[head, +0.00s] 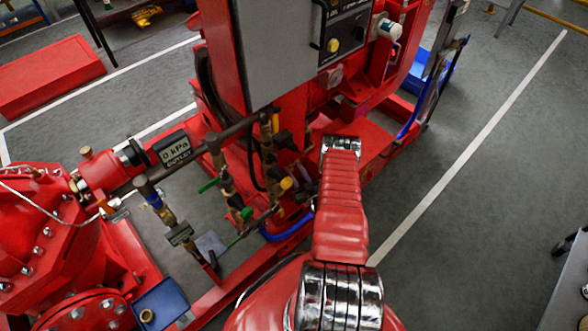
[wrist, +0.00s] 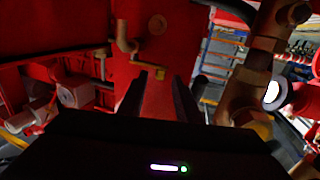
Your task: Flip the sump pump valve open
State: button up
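Brass pipework with several small valves (head: 228,185) stands left of my arm in the head view, with green and yellow handles. I cannot tell which is the sump pump valve. A yellow handle (head: 286,183) and a green handle (head: 207,186) show there. In the wrist view, a small yellow handle (wrist: 148,68) lies beyond the fingertips, near a brass elbow pipe (wrist: 125,35) on a red panel. My gripper (wrist: 158,92) has its two dark fingers apart, with nothing seen between them. In the head view my gripper is hidden behind my red arm.
A red pumpset with a grey control cabinet (head: 285,60) stands ahead. In the wrist view, thick brass pipe fittings (wrist: 245,85) stand close to the right finger. Grey floor (head: 460,210) on the right is mostly clear.

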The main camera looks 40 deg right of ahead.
jog(key=shift+w+d, duration=0.1)
jog(key=shift+w, duration=0.45)
jog(key=shift+c, duration=0.7)
grip_shut()
jog(key=shift+d, duration=0.2)
jog(key=shift+a, duration=0.1)
